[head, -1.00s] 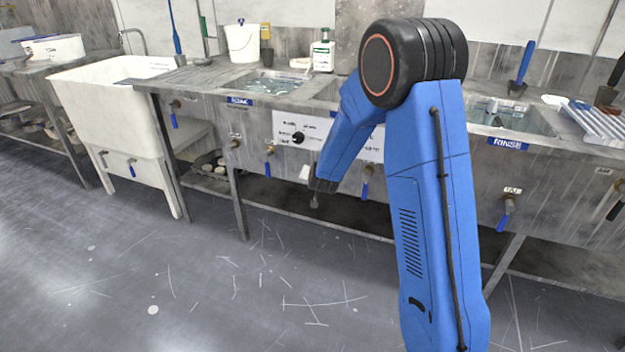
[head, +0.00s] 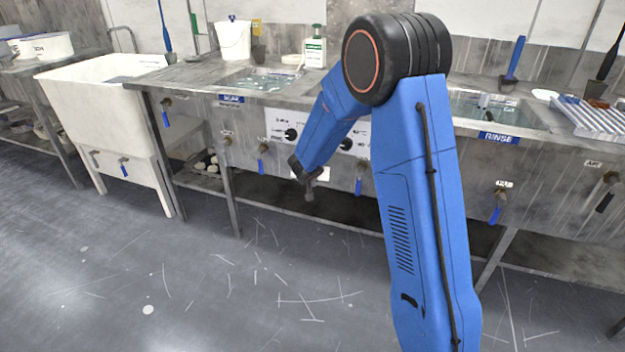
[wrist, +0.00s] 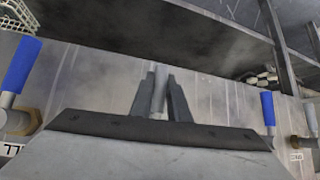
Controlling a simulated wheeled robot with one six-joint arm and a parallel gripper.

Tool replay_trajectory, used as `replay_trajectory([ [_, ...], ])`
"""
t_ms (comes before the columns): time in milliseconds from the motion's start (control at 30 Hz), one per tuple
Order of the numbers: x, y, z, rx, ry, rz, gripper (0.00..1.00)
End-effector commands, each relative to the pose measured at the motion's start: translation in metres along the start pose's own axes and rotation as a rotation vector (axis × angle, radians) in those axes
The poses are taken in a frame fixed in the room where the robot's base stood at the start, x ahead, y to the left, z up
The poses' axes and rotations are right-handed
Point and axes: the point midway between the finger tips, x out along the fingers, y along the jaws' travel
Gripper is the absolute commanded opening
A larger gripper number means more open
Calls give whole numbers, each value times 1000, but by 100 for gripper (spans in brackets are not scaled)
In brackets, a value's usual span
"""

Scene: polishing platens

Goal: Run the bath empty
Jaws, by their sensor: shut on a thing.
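My gripper (head: 308,178) is low in front of the grey steel bench (head: 410,150), below the white control panel (head: 290,125). It is shut on a short grey cylindrical piece (wrist: 158,88) that sticks out beyond the fingers. Whether that piece is fixed to the bench cannot be told. Blue-handled valves flank the gripper, one on its left (head: 263,158) and one on its right (head: 358,182); both handles hang down. They also show at either side in the wrist view (wrist: 18,65). Water shows in the left bath (head: 258,82) and the rinse bath (head: 470,103). My arm hides the middle bath.
A white tub (head: 95,95) stands on legs at the left. The scratched floor (head: 180,290) in front is clear.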

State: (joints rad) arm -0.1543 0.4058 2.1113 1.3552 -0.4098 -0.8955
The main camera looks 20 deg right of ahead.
Motion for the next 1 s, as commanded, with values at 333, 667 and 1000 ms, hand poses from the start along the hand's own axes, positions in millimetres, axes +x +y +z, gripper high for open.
replay_trajectory([
  [333,0,2,-1,-21,-4,20,0],
  [667,0,2,-1,-22,-3,21,0],
  [1000,0,2,-1,-21,-4,21,34],
])
